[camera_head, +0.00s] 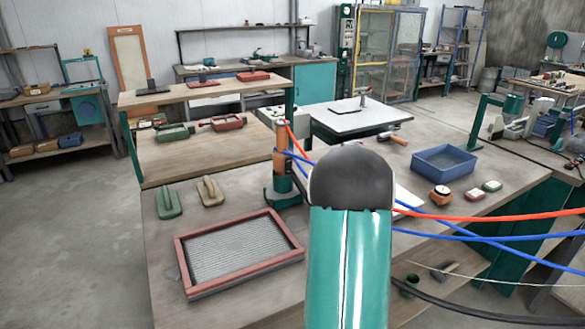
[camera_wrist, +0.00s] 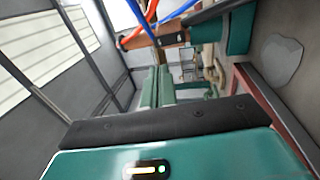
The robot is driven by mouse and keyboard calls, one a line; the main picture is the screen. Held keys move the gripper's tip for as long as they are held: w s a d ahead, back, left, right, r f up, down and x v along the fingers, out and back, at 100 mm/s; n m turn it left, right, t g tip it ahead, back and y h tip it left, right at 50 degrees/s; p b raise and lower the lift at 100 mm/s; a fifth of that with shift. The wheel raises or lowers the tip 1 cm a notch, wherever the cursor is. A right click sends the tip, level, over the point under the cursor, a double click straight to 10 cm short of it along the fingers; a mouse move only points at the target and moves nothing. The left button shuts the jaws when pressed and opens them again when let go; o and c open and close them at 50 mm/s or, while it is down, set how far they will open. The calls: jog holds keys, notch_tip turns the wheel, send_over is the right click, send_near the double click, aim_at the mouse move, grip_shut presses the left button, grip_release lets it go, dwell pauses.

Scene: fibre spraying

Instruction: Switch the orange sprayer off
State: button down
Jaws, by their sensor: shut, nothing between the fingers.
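The orange sprayer (camera_head: 281,163) stands upright on the near table, with an orange upper part over a dark green lower part and base. Orange and blue hoses run from its top. In the head view my dark wrist joint and teal arm are just right of it and hide my gripper. In the wrist view the sprayer (camera_wrist: 157,54) lies sideways across the upper middle, its green base to the right. My gripper (camera_wrist: 158,72) shows there as two green fingers close together, shut and empty, pointing toward the orange body. Contact cannot be told. No switch can be made out clearly.
A red-framed screen (camera_head: 240,253) lies in front of the sprayer. Green (camera_head: 168,201) and beige (camera_head: 210,191) floats lie left of it. A blue tray (camera_head: 443,164) stands to the right. Orange and blue hoses cross behind my arm. A raised wooden shelf (camera_head: 200,90) is behind.

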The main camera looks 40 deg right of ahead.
aim_at(290, 161)
jog(key=x, duration=1.4)
jog(key=shift+w+a, duration=0.1)
jog(key=shift+w, duration=0.05)
jog(key=shift+w+r+g+y, duration=0.4)
jog(key=shift+w+g, duration=0.1)
jog(key=shift+g, duration=0.1)
jog(key=shift+f, duration=0.15)
jog(key=shift+w+r+g, duration=0.1)
jog(key=shift+r+g, duration=0.1)
jog(key=shift+g, duration=0.3)
jog(key=shift+f, duration=0.1)
